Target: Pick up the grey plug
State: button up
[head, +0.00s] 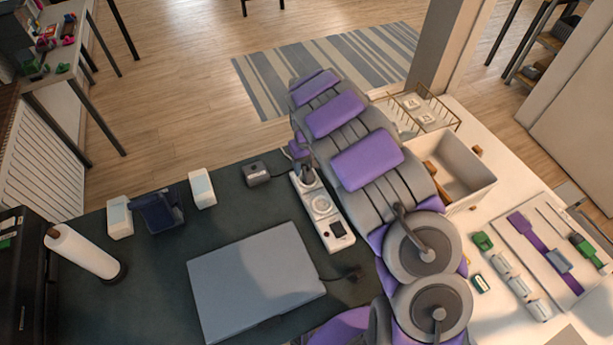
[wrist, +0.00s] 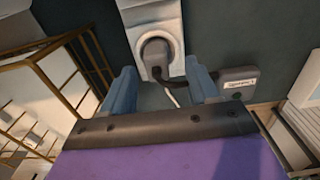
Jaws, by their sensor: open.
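A small grey labelled box (head: 257,173) stands beside the strip, also in the wrist view (wrist: 237,82). A large grey panel (head: 253,280) lies left of the strip. A black plug-like piece (head: 352,273) lies near it. A wire rack (head: 425,106) and white bin (head: 463,163) stand right.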

aim_at(308, 169)
jog(key=f, duration=0.3)
jog(key=shift+w+b, duration=0.25)
jog(key=shift+b, duration=0.1)
jog(key=shift+d+f, duration=0.3)
jog(key=shift+f, duration=0.1)
jog(key=shift+r, duration=0.1)
jog(key=shift+c, duration=0.2)
jog(key=shift+a, duration=0.25)
jog(key=c, duration=0.6)
jog(key=shift+d, duration=0.15)
grip_shut()
